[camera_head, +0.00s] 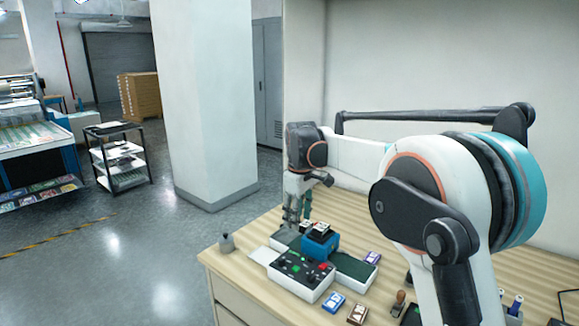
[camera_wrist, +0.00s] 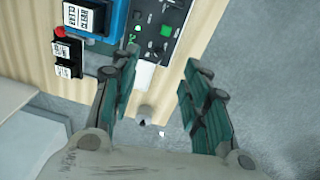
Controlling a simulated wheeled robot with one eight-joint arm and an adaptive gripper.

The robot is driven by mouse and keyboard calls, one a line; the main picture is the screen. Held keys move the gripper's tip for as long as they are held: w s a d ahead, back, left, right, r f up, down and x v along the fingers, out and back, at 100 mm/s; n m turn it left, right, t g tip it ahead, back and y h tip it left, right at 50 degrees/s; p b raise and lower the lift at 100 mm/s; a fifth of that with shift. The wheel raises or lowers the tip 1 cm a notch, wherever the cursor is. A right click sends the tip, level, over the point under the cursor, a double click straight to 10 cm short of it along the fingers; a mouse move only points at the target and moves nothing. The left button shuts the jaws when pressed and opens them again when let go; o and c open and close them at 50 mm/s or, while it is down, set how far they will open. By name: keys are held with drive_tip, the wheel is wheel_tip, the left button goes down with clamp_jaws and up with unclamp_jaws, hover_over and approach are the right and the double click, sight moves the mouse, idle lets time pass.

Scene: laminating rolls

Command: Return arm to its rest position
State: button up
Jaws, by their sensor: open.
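My gripper (camera_head: 297,215) is open and points down over the back left part of the wooden table (camera_head: 232,262), behind the control box. In the wrist view my gripper (camera_wrist: 165,62) has its two green-padded fingers spread, with nothing between them. My arm reaches from the right side of the head view across the table to the gripper. The control box (camera_head: 288,276) with a green and a red button stands just in front of the gripper. The box also shows in the wrist view (camera_wrist: 158,42). A blue machine block (camera_head: 322,243) with black-topped pieces stands beside it.
A small grey knobbed object (camera_head: 227,243) stands near the table's left edge. Blue (camera_head: 334,303), brown (camera_head: 357,314) and purple (camera_head: 373,257) card packs and a wooden-handled stamp (camera_head: 398,303) lie on the table. A white pillar (camera_head: 208,100) and a shelf cart (camera_head: 117,157) stand beyond.

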drive_tip(key=s+d+r+m+t+b, duration=0.1)
drive_tip(key=s+d+r+m+t, duration=0.15)
drive_tip(key=s+d, duration=0.55)
drive_tip(key=s+d+r+m+t+b, duration=0.1)
drive_tip(key=s+d+r+m, duration=0.25)
drive_tip(key=s, duration=0.85)
drive_tip(key=s+d+f+m, duration=0.1)
drive_tip(key=s+d+f, duration=0.1)
drive_tip(key=s, duration=0.4)
drive_tip(key=s+d+f+m+t+b, duration=0.1)
drive_tip(key=s+d+f+m, duration=0.1)
drive_tip(key=s+f, duration=0.3)
drive_tip(key=s+d+f+m+t+b, duration=0.1)
drive_tip(key=s+d+f+m, duration=0.1)
drive_tip(key=s, duration=0.6)
drive_tip(key=shift+s+d+f, duration=0.25)
drive_tip(key=shift+f, duration=0.55)
